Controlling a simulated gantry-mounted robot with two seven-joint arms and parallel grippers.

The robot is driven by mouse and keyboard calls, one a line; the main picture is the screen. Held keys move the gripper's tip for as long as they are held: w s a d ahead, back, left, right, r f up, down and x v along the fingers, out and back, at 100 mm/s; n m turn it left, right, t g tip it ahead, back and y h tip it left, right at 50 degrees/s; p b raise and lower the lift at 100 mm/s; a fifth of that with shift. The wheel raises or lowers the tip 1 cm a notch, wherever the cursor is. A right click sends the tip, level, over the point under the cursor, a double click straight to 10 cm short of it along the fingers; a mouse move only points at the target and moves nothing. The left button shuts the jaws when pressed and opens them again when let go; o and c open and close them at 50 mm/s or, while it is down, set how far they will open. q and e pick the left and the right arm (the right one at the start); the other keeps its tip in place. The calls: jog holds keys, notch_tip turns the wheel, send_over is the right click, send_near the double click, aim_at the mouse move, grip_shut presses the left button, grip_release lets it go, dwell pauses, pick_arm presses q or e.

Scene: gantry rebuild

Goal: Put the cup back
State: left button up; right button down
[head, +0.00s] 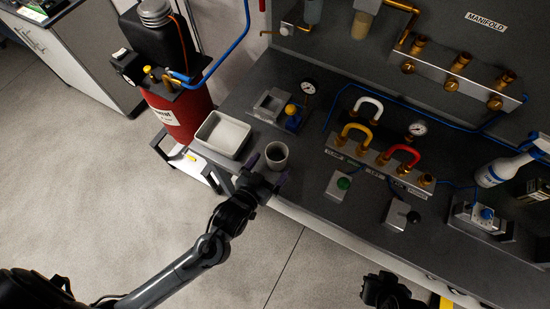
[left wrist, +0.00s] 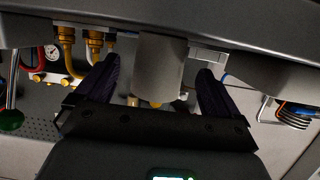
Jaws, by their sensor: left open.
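The grey cup (head: 277,154) stands upright near the front left edge of the dark bench, just right of a white tray. My left gripper (head: 267,172) is at the cup's near side, its fingers open and spread toward it. In the left wrist view, the cup (left wrist: 158,66) shows as a grey cylinder between the two dark fingers of the left gripper (left wrist: 156,78), with a gap on each side. My right gripper (head: 388,291) is partly in view at the bottom of the head view; its jaws are not clear.
The white tray (head: 243,152) sits left of the cup. A red tank (head: 182,112) stands beyond it. The floor in front is clear.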

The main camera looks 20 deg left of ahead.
pick_arm(q)
jog(key=s+a+g, duration=0.3)
jog(key=s+g, duration=0.2)
jog(key=s, duration=0.3)
jog(key=s+a+f+g+y, duration=0.1)
jog(key=s+a+g, duration=0.3)
jog(key=s, duration=0.5)
jog(key=shift+f+m+g, duration=0.2)
jog(key=shift+m+g, duration=0.2)
jog(key=shift+g, duration=0.6)
jog(key=shift+r+p, duration=0.15)
jog(key=shift+p, duration=0.2)
notch_tip(320, 180, up, 26)
jog(key=p, duration=2.6)
jog(key=shift+r, duration=0.1)
